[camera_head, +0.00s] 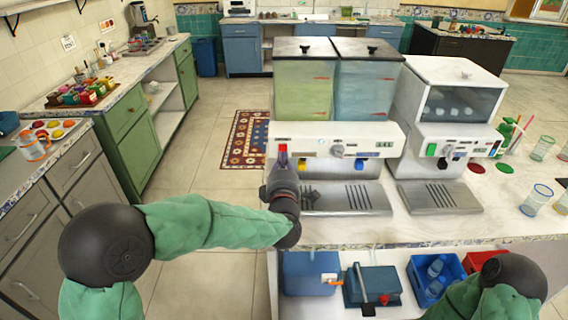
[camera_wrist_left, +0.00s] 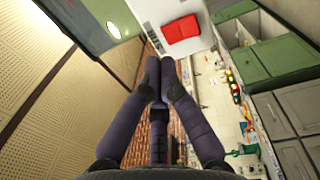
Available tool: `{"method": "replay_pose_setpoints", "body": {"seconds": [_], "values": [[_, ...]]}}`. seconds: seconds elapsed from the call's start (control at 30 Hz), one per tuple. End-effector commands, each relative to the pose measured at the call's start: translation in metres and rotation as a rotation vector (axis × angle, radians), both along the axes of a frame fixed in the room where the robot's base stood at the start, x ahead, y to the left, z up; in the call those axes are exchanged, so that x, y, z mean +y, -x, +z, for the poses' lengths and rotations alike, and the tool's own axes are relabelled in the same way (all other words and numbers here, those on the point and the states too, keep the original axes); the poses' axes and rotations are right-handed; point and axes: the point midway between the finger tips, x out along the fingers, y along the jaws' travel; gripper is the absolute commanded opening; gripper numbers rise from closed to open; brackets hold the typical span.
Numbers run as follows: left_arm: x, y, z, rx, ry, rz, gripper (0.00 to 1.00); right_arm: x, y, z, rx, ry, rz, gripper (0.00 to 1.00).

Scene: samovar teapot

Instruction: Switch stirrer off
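The juice dispenser (camera_head: 325,140) stands on the counter with two lidded tanks, one greenish (camera_head: 303,88) and one bluish (camera_head: 365,92). A small red switch (camera_head: 283,148) is at the left of its white front panel. In the left wrist view the red switch (camera_wrist_left: 182,30) is a large red block on a white face. My left gripper (camera_head: 283,182) is in front of the panel's left end, pointing at the switch and hiding the area below it. Its fingers (camera_wrist_left: 160,72) are together and empty, with their tips just short of the switch in the picture; contact cannot be told. My right gripper is out of view.
Knobs (camera_head: 338,150) and a drip tray (camera_head: 345,197) are right of my left gripper. A second white machine (camera_head: 440,140) stands beside the dispenser. Cups (camera_head: 536,198) are at the far right. Bins and boxes (camera_head: 372,285) sit on a shelf below. Floor at left is open.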

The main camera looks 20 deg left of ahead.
Motion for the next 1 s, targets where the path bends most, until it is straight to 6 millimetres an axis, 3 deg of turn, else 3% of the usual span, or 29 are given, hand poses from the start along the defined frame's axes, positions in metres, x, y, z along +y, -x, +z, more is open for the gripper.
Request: {"method": "replay_pose_setpoints", "body": {"seconds": [0.53,0.7,1.0], "values": [[-0.024,0.079,0.013,-0.002,0.0,-0.005,0.0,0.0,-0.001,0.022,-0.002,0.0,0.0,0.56],[-0.027,0.091,0.014,-0.002,0.0,-0.003,0.0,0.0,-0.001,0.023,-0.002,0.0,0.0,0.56],[-0.027,0.092,0.013,-0.001,0.001,-0.002,0.0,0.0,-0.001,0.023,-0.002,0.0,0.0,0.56]]}}
